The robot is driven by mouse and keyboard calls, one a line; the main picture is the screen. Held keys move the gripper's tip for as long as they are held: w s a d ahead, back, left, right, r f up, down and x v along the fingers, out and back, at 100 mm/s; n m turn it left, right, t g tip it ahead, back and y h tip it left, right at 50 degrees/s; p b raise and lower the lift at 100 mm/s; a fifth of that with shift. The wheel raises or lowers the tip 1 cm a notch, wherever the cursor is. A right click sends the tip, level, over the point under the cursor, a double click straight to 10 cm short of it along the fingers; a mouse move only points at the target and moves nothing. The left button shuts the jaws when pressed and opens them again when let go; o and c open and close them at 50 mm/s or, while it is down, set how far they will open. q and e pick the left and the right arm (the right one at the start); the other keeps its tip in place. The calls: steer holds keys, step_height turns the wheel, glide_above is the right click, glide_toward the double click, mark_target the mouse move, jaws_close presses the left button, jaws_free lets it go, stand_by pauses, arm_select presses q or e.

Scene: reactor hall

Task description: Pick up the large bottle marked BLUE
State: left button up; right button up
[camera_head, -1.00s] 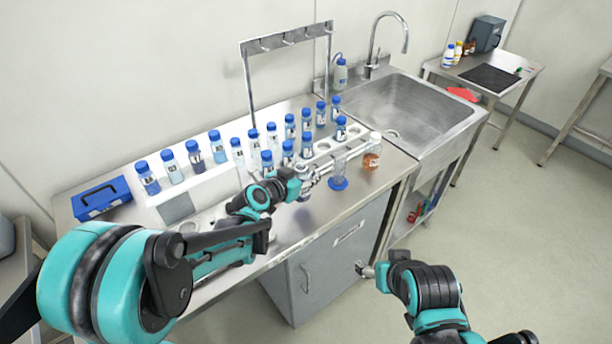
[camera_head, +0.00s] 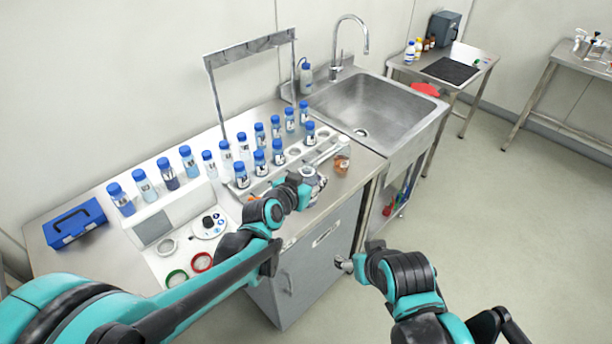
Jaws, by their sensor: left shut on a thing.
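My left gripper (camera_head: 316,187) is at the bench's front right, away from these bottles. It is shut on what appears to be the clear cylinder with a blue base, now mostly hidden by the gripper.
Smaller blue-capped bottles (camera_head: 260,161) stand in and behind a white holed rack. A blue box (camera_head: 75,223), a red ring (camera_head: 202,262) and a green ring (camera_head: 177,278) lie at the left. A metal frame (camera_head: 211,88) rises behind; a sink (camera_head: 365,106) is at the right.

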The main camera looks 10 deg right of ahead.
arm_select(q)
steer(key=shift+s+d+r, duration=0.2)
steer(key=shift+d+r, duration=0.05)
steer(key=shift+d, duration=0.05)
steer(key=shift+d, duration=0.1)
stand_by(1.3)
